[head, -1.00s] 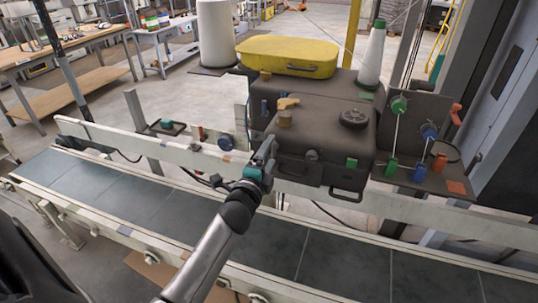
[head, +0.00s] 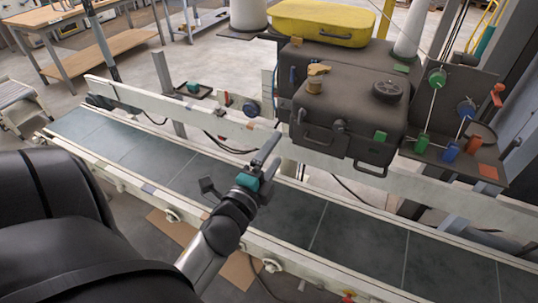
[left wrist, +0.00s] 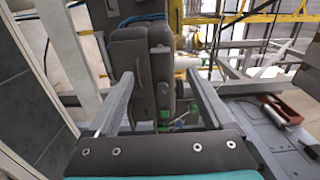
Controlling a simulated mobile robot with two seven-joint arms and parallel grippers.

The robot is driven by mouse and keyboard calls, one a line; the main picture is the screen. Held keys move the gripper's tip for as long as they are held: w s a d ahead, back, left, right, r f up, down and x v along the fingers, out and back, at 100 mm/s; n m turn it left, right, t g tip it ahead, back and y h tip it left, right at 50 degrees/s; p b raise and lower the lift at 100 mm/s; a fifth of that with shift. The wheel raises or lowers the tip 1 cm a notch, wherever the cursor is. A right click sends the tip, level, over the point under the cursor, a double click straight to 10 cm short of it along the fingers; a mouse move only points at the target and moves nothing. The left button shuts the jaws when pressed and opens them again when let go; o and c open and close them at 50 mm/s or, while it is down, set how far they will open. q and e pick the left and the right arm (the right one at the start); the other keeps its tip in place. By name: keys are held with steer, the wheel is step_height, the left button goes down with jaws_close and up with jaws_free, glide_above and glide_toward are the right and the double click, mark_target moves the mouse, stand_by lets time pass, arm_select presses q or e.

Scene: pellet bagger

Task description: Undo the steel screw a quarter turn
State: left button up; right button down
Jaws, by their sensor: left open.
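The dark bagger housing (head: 350,115) stands behind the conveyor in the head view. A small round grey knob (head: 340,126) sits on its front face; it may be the steel screw, but its slot or head is too small to make out. My left gripper (head: 240,165) is open and empty, over the belt, left of and nearer than the housing, apart from it. In the left wrist view my left gripper (left wrist: 160,76) has its fingers spread wide, with the dark housing (left wrist: 128,60) beyond and between them. My right gripper is not in view.
The conveyor belt (head: 285,212) runs across below, with a pale rail (head: 180,110) between it and the housing. A yellow case (head: 320,22) lies on top.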

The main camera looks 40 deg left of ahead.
arm_select(q)
steer(key=shift+v, duration=1.05)
steer(key=s+d+f+n+g+h+b, duration=0.1)
steer(key=s+d+f+n+g+b, duration=0.15)
steer(key=f, duration=1.05)
steer(key=s+d+f+n+g+h+b, duration=0.1)
steer(key=s+d+f+n+g+b, duration=0.15)
steer(key=f, duration=0.95)
steer(key=s+d+f+n+g+h+b, duration=0.1)
steer(key=s+d+f+n+g+b, duration=0.15)
steer(key=f, duration=1.05)
steer(key=s+d+f+n+g+h+b, duration=0.1)
steer(key=s+f+n+g+b, duration=0.4)
steer(key=s+f, duration=1.7)
steer(key=s+d+g, duration=0.1)
steer(key=s+g, duration=0.2)
steer(key=g, duration=0.1)
steer(key=shift+f, duration=0.35)
steer(key=shift+d, duration=0.15)
